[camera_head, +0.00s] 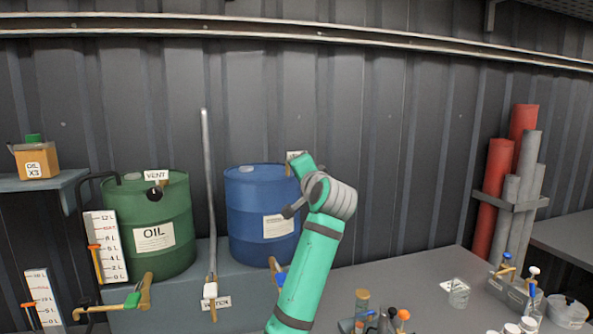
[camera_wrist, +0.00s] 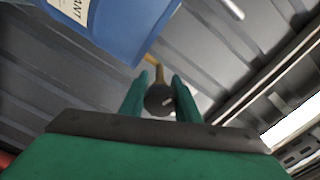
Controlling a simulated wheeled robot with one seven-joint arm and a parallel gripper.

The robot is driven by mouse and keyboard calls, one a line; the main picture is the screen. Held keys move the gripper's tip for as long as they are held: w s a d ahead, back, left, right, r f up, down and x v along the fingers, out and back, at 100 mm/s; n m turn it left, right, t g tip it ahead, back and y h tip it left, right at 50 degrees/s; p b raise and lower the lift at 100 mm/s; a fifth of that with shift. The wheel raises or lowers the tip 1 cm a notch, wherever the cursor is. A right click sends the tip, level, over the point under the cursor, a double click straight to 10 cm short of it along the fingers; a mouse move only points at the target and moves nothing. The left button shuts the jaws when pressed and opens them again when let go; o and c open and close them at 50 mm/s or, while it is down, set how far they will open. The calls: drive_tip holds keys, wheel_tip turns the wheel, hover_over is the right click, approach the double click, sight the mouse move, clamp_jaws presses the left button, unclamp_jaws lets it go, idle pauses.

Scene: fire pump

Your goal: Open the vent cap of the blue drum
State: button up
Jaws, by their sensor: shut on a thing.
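The blue drum (camera_head: 255,200) stands on a grey ledge, and my green arm covers its right side in the head view. Part of its blue side (camera_wrist: 125,30) shows at the top left of the wrist view. My gripper (camera_wrist: 161,84) has its two green fingers on either side of a dark round cap (camera_wrist: 158,101), apparently the drum's vent cap, and is shut on it. A yellow stem lies just beyond the cap. In the head view the cap and my fingertips are hidden or too small to make out.
A green oil drum (camera_head: 150,225) with a vent label stands left of the blue one. A thin grey pole (camera_head: 207,190) rises between them. Red and grey pipes (camera_head: 515,190) stand at the right. Small containers (camera_head: 459,293) crowd the table's front right. A ribbed wall is close behind.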

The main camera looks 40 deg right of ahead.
drive_tip(key=n, duration=0.5)
drive_tip(key=shift+s+d+f, duration=0.1)
drive_tip(key=shift+d+f, duration=0.05)
drive_tip(key=shift+d, duration=0.05)
drive_tip(key=shift+n, duration=2.1)
drive_tip(key=shift+a, duration=0.1)
drive_tip(key=o, duration=1)
drive_tip(key=shift+o, duration=0.2)
drive_tip(key=shift+a, duration=0.1)
drive_tip(key=v, duration=1)
drive_tip(key=shift+s, duration=0.35)
